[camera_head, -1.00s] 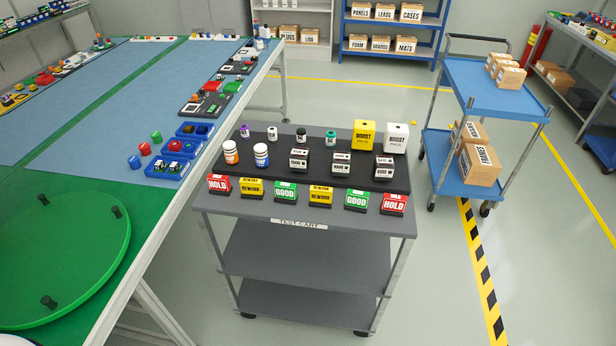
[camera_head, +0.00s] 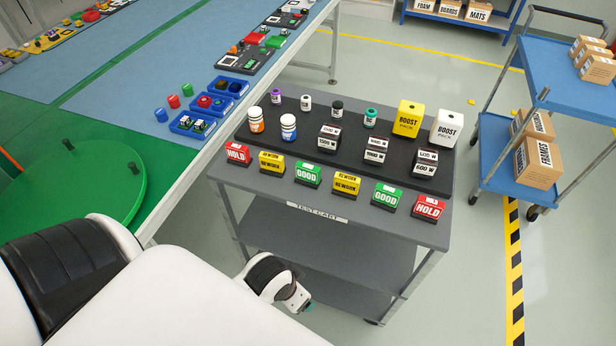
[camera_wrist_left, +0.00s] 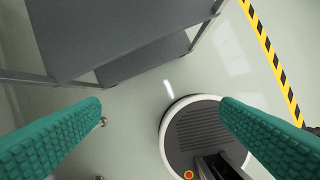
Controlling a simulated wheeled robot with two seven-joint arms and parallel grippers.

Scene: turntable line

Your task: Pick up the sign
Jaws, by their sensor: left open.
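A row of small signs stands along the front of the test cart (camera_head: 320,211). From left they are a red HOLD sign (camera_head: 237,153), a yellow REWORK sign (camera_head: 271,162), a green GOOD sign (camera_head: 308,174), another yellow REWORK sign (camera_head: 346,184), another green GOOD sign (camera_head: 386,195) and another red HOLD sign (camera_head: 428,207). My left arm reaches in low in the head view, its hand end below the cart's top. In the left wrist view my left gripper (camera_wrist_left: 162,108) is open and empty, its teal fingers wide apart over the floor. My right gripper is not in view.
Behind the signs, a black raised board (camera_head: 300,140) holds bottles, labelled blocks, a yellow BOOST pack (camera_head: 408,119) and a white one (camera_head: 447,128). A green turntable (camera_head: 80,185) is left. A blue trolley (camera_head: 560,90) with boxes stands right. The floor between is clear.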

